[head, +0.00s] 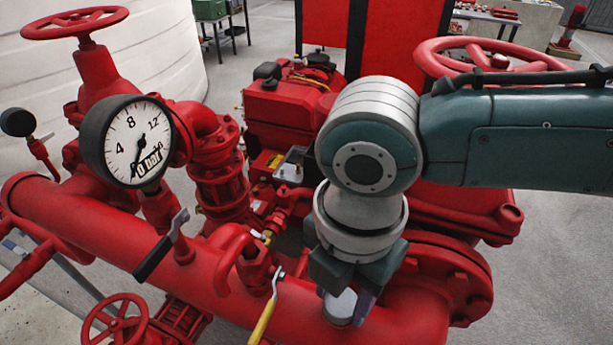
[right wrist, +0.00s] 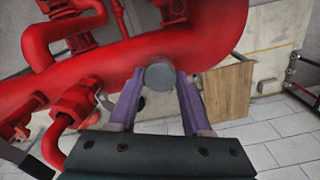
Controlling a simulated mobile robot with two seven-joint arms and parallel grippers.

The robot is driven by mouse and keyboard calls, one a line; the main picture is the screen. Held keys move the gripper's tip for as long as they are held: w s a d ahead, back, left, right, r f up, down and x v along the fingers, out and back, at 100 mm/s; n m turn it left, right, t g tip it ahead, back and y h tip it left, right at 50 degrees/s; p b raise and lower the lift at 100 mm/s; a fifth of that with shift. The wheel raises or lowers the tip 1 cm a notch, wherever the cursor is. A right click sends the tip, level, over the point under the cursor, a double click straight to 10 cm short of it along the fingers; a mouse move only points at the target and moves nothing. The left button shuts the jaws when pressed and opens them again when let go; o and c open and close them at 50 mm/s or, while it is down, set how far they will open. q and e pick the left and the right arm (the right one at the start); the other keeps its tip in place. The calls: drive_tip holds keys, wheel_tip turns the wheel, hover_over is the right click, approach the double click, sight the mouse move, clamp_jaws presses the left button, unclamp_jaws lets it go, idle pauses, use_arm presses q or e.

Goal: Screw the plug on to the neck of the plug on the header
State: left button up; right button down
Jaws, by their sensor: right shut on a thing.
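The red header (head: 185,275) is a thick pipe running across the lower part of the head view; it also shows in the right wrist view (right wrist: 200,45). The plug (head: 339,308) is a round grey disc at the header's right part. In the right wrist view the plug (right wrist: 160,74) sits between the tips of my purple fingers, against the red pipe. My right gripper (head: 343,302) points down over the header and is shut on the plug. The neck is hidden beneath the plug, so I cannot tell how the threads sit. My left gripper is not in view.
A yellow-handled lever (head: 266,318) is close left of my gripper. A red flange (head: 452,275) is close on the right. Open grey floor (head: 555,260) lies beyond.

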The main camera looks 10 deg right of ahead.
drive_tip(key=m+p, duration=0.2)
drive_tip(key=shift+r+m, duration=0.2)
drive_tip(key=shift+m, duration=0.7)
drive_tip(key=shift+f+m, duration=0.25)
drive_tip(key=shift+m, duration=0.15)
drive_tip(key=shift+r+p, duration=0.1)
drive_tip(key=shift+p, duration=0.2)
drive_tip(key=shift+c, duration=1.3)
unclamp_jaws()
